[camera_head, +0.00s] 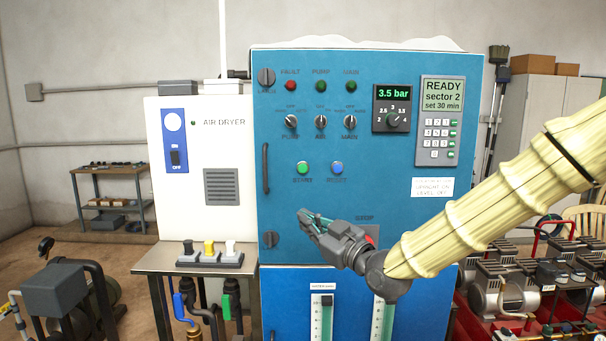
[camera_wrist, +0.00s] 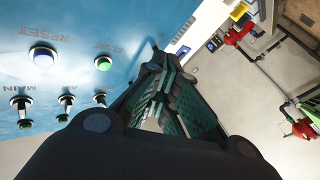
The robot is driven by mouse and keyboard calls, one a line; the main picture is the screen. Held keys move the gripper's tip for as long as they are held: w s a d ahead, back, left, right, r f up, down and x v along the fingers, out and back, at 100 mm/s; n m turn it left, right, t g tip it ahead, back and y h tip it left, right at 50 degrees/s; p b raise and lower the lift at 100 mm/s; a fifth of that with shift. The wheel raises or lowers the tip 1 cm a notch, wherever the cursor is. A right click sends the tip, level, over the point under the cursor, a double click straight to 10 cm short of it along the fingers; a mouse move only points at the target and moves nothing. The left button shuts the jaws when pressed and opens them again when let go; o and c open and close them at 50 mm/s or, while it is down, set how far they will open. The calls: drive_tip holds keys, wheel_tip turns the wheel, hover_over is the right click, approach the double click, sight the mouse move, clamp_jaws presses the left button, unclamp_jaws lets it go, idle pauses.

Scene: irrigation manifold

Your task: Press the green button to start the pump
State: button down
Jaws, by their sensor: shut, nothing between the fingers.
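The green START button (camera_head: 302,168) is on the blue cabinet door (camera_head: 380,200), left of the blue RESET button (camera_head: 338,168). In the wrist view the green button (camera_wrist: 103,63) is left of my fingers, with the blue RESET button (camera_wrist: 43,59) farther left. My gripper (camera_head: 309,218) is shut and empty. In the head view it is below the green button and points up and left, apart from the button. A red part by the STOP label (camera_head: 371,237) shows partly behind my gripper.
A keypad panel with a READY display (camera_head: 441,120), a 3.5 bar dial (camera_head: 392,108) and three selector switches (camera_head: 320,121) are higher on the cabinet. A door handle (camera_head: 265,168) sticks out at left. The white air dryer (camera_head: 208,131) stands left, behind a bench with levers (camera_head: 208,258).

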sight(304, 168)
wheel_tip(304, 168, up, 11)
drive_tip(key=s+n+y, duration=0.1)
drive_tip(key=n+y, duration=0.1)
drive_tip(key=shift+s+a+t, duration=0.2)
drive_tip(key=shift+a+t, duration=0.1)
drive_tip(key=shift+a, duration=0.1)
drive_tip(key=shift+w+f, duration=0.1)
drive_tip(key=shift+w+p, duration=0.85)
drive_tip(key=shift+w, duration=3.5)
drive_tip(key=shift+w, duration=0.15)
drive_tip(key=shift+w, duration=0.25)
